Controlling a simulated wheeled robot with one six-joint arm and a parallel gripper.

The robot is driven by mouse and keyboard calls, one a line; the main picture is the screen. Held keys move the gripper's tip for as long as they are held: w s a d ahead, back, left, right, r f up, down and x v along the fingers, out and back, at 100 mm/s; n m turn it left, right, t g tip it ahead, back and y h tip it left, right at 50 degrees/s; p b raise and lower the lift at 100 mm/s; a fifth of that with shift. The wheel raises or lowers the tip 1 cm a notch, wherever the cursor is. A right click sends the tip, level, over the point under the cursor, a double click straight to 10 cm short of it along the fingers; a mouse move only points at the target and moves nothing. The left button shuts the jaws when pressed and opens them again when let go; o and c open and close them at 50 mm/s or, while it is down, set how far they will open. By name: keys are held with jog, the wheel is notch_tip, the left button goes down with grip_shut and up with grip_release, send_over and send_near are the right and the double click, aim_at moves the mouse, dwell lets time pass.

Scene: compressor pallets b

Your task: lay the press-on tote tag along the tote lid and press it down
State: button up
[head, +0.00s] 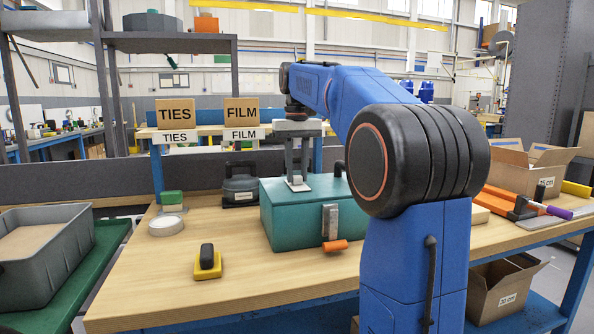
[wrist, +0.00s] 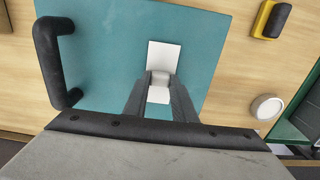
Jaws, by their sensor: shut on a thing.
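The teal tote (head: 285,222) stands on the wooden bench, and its lid fills much of the wrist view (wrist: 105,45). A black handle (wrist: 48,62) rises from the lid. My gripper (head: 297,181) points down over the lid and is shut on the white tag, gripping a small raised part between the fingertips, as the wrist view also shows (wrist: 160,88). The flat white tag (wrist: 163,55) extends past the fingers over the lid; it also shows in the head view (head: 297,187). I cannot tell whether its underside touches the lid. The fingers hide part of it.
A yellow block with a black grip (head: 207,265) and a white roll (head: 166,225) sit left of the tote. A dark case (head: 240,186) stands behind. An orange tool (head: 505,202) and an open carton (head: 515,165) are at right. The front left bench is clear.

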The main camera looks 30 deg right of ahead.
aim_at(297, 176)
jog(key=shift+f, duration=0.1)
jog(key=o, duration=1.1)
notch_tip(297, 176, up, 12)
